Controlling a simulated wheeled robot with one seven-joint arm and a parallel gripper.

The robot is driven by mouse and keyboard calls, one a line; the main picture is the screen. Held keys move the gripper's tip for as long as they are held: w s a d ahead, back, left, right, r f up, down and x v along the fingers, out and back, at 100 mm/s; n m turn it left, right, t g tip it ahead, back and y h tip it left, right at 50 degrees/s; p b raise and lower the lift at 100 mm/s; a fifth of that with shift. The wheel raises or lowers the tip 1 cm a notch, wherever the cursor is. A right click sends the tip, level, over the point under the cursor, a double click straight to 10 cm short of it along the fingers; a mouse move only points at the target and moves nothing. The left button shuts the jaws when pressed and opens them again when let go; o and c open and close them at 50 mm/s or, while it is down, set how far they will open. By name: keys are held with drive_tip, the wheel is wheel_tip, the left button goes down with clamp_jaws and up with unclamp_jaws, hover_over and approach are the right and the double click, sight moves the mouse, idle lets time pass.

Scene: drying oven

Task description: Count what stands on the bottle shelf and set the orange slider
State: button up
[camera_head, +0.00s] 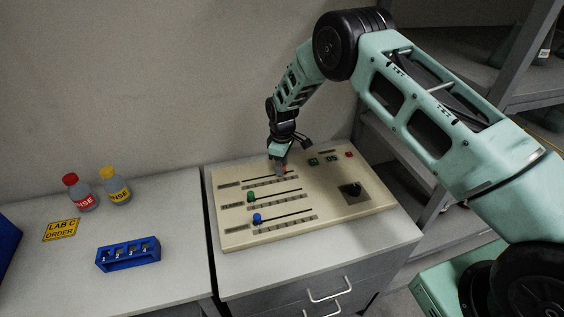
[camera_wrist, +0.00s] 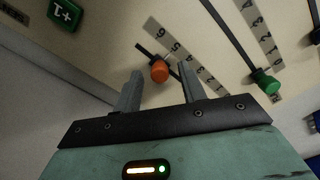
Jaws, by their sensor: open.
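The orange slider (camera_wrist: 160,70) sits on its track in the wrist view, towards the high-number end of a printed scale. It looks close to the 5, but the exact mark is hard to tell. My gripper (camera_head: 279,168) is low over the top track of the beige control panel (camera_head: 327,222). In the wrist view its open fingers (camera_wrist: 160,71) lie on either side of the orange slider, with gaps showing. On the metal shelf (camera_head: 467,77) at the right, a dark flask-like vessel (camera_head: 543,48) is partly visible. The rest of that shelf is cut off or hidden by my arm.
On the left table are red-capped (camera_head: 80,194) and yellow-capped bottles (camera_head: 116,187), a yellow sign (camera_head: 61,229) and a blue rack (camera_head: 128,256).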

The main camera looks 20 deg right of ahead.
sight(268, 176)
clamp_jaws()
drive_tip(key=a+b, duration=0.2)
drive_tip(key=a, duration=0.2)
drive_tip(key=shift+a+f, duration=0.1)
drive_tip(key=shift+a, duration=0.2)
drive_tip(key=shift+a+b, duration=0.25)
drive_tip(key=shift+b, duration=0.05)
unclamp_jaws()
wheel_tip(268, 176, up, 18)
drive_tip(key=b, duration=0.4)
drive_tip(key=shift+b, duration=0.3)
drive_tip(key=shift+f, duration=0.15)
